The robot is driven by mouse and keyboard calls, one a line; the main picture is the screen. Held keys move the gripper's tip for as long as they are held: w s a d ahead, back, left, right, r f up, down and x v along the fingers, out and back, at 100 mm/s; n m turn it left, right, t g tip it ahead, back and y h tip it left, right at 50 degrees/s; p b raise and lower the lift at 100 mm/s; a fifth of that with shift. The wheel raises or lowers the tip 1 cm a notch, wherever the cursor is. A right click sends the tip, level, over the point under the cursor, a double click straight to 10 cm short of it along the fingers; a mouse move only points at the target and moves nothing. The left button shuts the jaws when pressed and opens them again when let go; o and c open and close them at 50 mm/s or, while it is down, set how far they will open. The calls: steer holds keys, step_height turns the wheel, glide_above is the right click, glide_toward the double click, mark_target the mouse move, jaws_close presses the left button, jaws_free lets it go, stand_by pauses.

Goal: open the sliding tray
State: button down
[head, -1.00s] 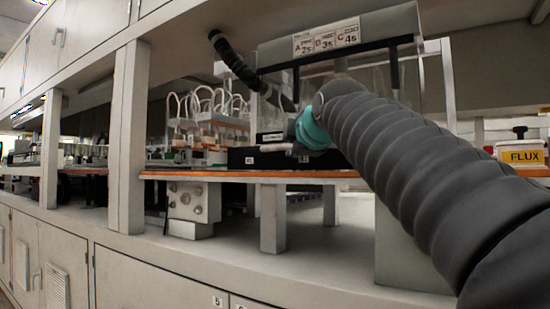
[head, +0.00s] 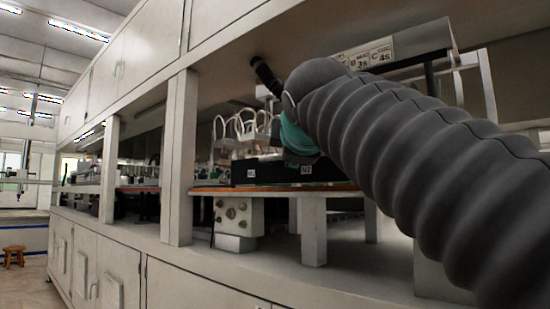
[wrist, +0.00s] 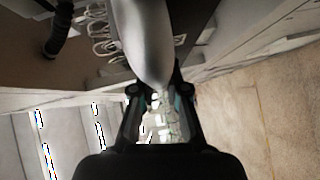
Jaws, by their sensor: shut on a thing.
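The sliding tray (head: 275,171) shows in the head view as a low black front with small white labels, on the orange-edged shelf. My gripper (wrist: 157,93) shows in the wrist view with its two dark fingers on either side of the end of a smooth, pale grey rounded bar (wrist: 143,40). It is shut on this bar, which looks like the tray's handle. In the head view my dark ribbed arm and teal wrist cover the gripper and the tray's right part. How far the tray stands out cannot be told.
A white upright post (head: 181,160) stands left of the tray. A metal block with knobs (head: 237,220) sits under the shelf (head: 225,189). White looped tubes (head: 250,125) stand behind. Closed cabinets (head: 95,265) run below; open floor (head: 25,285) lies at far left.

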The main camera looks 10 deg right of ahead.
steer(key=shift+a+f, duration=0.1)
steer(key=c, duration=1.2)
jaws_free()
steer(key=shift+s+a, duration=0.15)
steer(key=s, duration=0.4)
steer(key=s+r, duration=0.1)
steer(key=s, duration=0.7)
steer(key=shift+a+r, duration=0.15)
steer(key=shift+r, duration=0.25)
